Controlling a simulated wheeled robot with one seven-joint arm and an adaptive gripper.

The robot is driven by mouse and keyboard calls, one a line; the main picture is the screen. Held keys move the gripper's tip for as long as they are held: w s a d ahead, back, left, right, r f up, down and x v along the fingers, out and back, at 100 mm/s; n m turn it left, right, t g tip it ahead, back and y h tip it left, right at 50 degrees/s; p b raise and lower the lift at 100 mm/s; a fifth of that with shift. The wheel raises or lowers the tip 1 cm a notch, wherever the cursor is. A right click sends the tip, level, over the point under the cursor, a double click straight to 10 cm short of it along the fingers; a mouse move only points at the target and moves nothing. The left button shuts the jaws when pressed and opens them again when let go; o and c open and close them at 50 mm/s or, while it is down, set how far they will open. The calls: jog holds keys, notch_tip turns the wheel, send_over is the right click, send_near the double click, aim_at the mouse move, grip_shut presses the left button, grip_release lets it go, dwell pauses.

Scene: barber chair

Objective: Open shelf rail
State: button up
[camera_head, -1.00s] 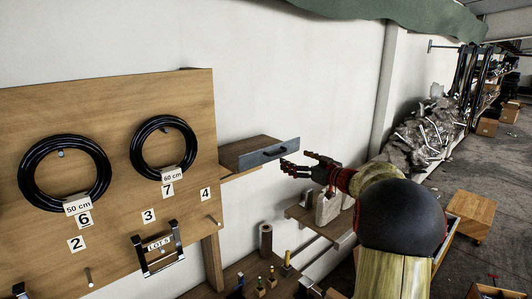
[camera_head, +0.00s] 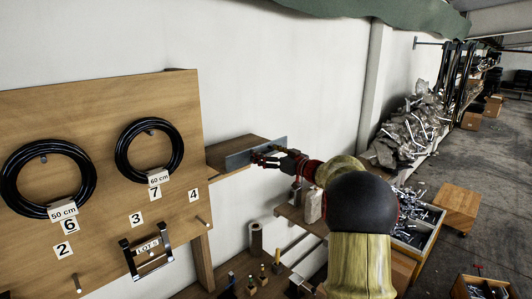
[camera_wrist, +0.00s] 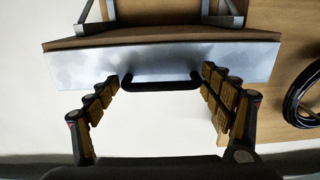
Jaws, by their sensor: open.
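The shelf drawer (camera_head: 232,148) is a wooden box on the wall with a grey metal front. Its grey front also shows in the wrist view (camera_wrist: 85,68). A black bar handle (camera_wrist: 160,85) sits at the lower middle of that front. My gripper (camera_head: 262,158) is at the drawer front in the head view. In the wrist view my gripper (camera_wrist: 163,80) is open, with one finger on each side of the handle and a gap on both sides. The fingertips are close to the front; whether they touch it I cannot tell. The handle is mostly hidden in the head view.
A wooden board (camera_head: 100,100) with black cable coils (camera_head: 149,151) and number labels stands left of the drawer. A workbench with small tools (camera_head: 262,278) is below. A small shelf (camera_head: 290,214) with a bottle is under my arm. Floor at right is partly open.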

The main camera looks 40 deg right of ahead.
jog(key=shift+c, duration=0.4)
jog(key=c, duration=0.7)
jog(key=shift+c, duration=0.2)
jog(key=shift+b, duration=0.35)
